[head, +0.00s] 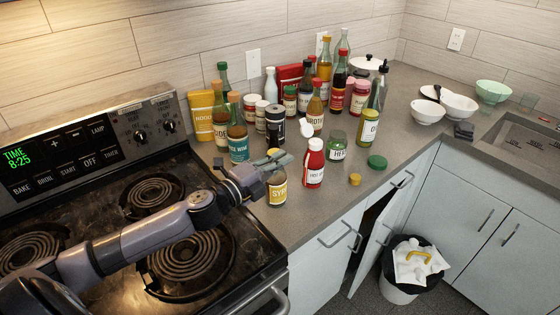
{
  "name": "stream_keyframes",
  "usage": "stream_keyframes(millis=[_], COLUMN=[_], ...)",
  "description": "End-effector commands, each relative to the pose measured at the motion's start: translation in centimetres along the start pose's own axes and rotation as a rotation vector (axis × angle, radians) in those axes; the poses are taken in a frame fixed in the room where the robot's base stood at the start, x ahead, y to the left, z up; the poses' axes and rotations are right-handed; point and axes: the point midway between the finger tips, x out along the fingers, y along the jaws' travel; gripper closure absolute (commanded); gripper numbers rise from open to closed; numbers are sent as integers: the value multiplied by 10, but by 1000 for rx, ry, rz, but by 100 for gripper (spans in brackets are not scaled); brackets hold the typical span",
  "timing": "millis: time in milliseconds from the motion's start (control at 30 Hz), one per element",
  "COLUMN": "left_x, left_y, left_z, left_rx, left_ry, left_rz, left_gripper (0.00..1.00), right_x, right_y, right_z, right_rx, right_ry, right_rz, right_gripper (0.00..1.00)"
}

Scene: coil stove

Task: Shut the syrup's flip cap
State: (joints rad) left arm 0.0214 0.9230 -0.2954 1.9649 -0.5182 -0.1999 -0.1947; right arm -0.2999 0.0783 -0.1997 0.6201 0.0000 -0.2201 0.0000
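The syrup bottle (278,192), with an amber body and a pale label, stands upright on the counter beside the stove's right edge. My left gripper (275,160) is at the top of the bottle, reaching in from the left over the stove. The gripper covers the bottle's top, so the flip cap and its position are hidden. I cannot tell whether the fingers touch the cap or how far apart they are. My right gripper is not in view.
A red bottle (314,165) with a raised white cap stands right of the syrup, near a herb jar (337,147). A green lid (377,162) and a yellow cap (355,179) lie on the counter. Several bottles crowd behind. A cabinet door (374,243) hangs open below.

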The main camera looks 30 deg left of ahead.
Motion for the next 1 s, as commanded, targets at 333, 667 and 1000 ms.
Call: stream_keyframes(millis=[333, 667, 1000], left_x=[0, 0, -10], left_y=[2, 1, 2], left_z=[0, 0, 0], left_rx=[-1, -1, -3], left_ry=[-1, -1, -1], left_rz=[4, 2, 3], left_gripper=[88, 75, 75], right_x=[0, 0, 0], right_y=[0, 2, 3], right_z=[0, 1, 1], right_rx=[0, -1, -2], right_ry=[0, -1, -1], right_rz=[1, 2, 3], right_gripper=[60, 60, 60])
